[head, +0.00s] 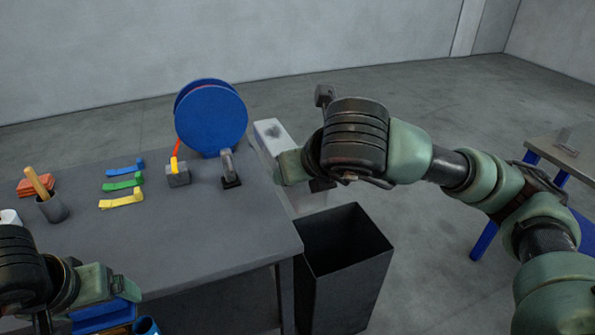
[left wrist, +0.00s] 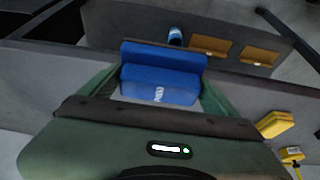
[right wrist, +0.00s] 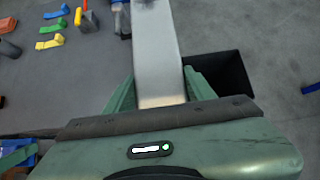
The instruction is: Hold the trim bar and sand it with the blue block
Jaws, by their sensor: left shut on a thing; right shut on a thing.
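The trim bar (right wrist: 155,45) is a long pale grey bar between the fingers of my right gripper (right wrist: 155,95), running away from it in the right wrist view. In the head view the bar (head: 271,132) shows beside the table's right edge, partly hidden by my right gripper (head: 284,168). In the head view the block (head: 98,316) shows low at the left, under my left gripper (head: 120,285). The block and the bar are well apart.
The dark table (head: 200,250) carries a blue reel (head: 211,118), a grey weight (head: 178,175), coloured strips (head: 122,202) and a cup with a wooden handle (head: 52,208). An open dark bin (head: 340,262) stands by its right edge. Another table (head: 570,155) stands far right.

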